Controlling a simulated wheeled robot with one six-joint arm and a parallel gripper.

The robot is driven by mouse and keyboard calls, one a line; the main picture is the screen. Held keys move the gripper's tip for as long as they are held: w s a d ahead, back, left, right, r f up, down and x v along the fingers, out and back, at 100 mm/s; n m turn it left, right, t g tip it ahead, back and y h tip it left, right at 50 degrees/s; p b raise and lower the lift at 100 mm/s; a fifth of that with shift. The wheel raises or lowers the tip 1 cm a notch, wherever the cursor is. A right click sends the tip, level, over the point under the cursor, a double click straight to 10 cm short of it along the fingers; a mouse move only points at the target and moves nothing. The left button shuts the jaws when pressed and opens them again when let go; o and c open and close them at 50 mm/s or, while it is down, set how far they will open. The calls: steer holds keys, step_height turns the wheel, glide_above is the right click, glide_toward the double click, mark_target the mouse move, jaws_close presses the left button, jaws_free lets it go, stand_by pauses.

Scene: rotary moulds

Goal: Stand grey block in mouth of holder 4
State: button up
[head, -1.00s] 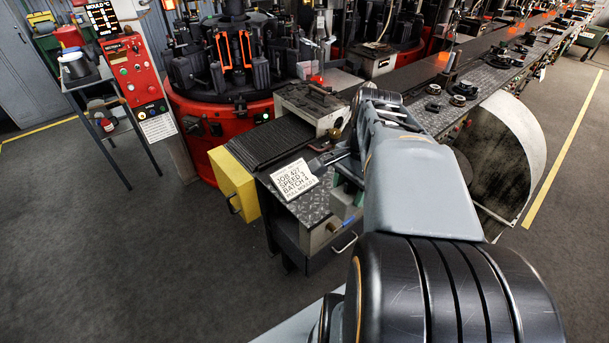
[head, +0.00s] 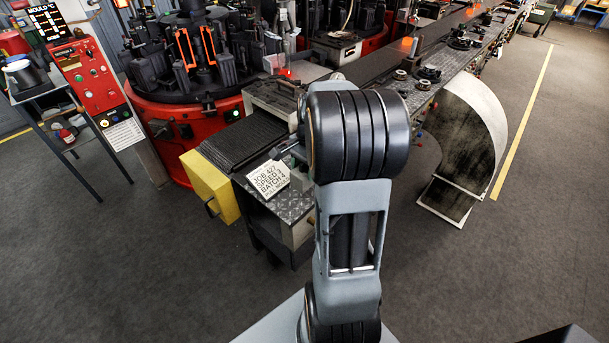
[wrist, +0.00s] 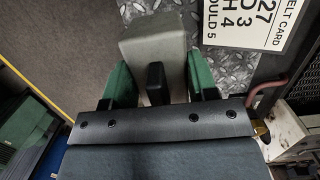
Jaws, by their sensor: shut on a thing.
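In the wrist view a pale grey block (wrist: 153,45) sits between the green fingers of my gripper (wrist: 160,68). The fingers are shut on it. A dark upright piece covers part of its near face. The block is seen over the diamond-plate metal top (wrist: 181,10); whether it touches the plate cannot be told. In the head view my own arm hides the gripper and block. I cannot make out which thing is holder 4 in either view.
A white card (head: 269,180) lies on the bench end beside a yellow box (head: 209,186). A red rotary machine (head: 165,107) and a red control panel (head: 90,80) stand at left. A curved pale guard (head: 468,120) stands at right. The floor in front is clear.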

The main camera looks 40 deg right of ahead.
mark_target(305, 176)
steer(key=shift+w+d+f, duration=0.1)
steer(key=shift+w+f, duration=0.15)
steer(key=shift+f, duration=0.05)
steer(key=shift+w+f, duration=0.1)
steer(key=shift+f, duration=1.5)
steer(key=shift+f, duration=0.15)
steer(key=o, duration=1.4)
